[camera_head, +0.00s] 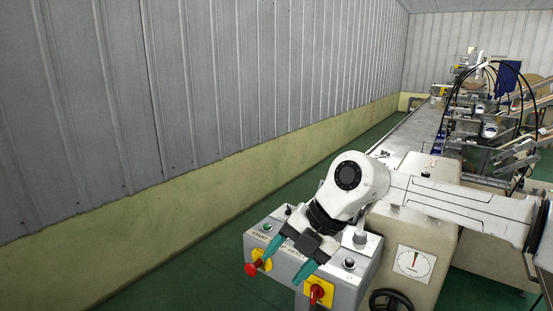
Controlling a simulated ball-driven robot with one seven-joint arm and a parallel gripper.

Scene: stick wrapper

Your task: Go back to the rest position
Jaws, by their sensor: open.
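My gripper (291,259) is in front of a grey control box (348,285) at the lower middle of the head view. Its two teal fingers are spread apart with nothing between them. The left finger is close to a red button on a yellow plate (260,263). The right finger is just above a red switch on a yellow plate (319,292). I cannot tell whether either finger touches the box. My white arm reaches in from the right edge and covers part of the box's top.
A beige machine body (430,245) with a white dial (414,262) and a black handwheel (390,301) stands right of the box. A long conveyor (415,130) with machinery runs to the back right. A corrugated wall (200,90) lines the left. Green floor (200,283) lies clear left of the box.

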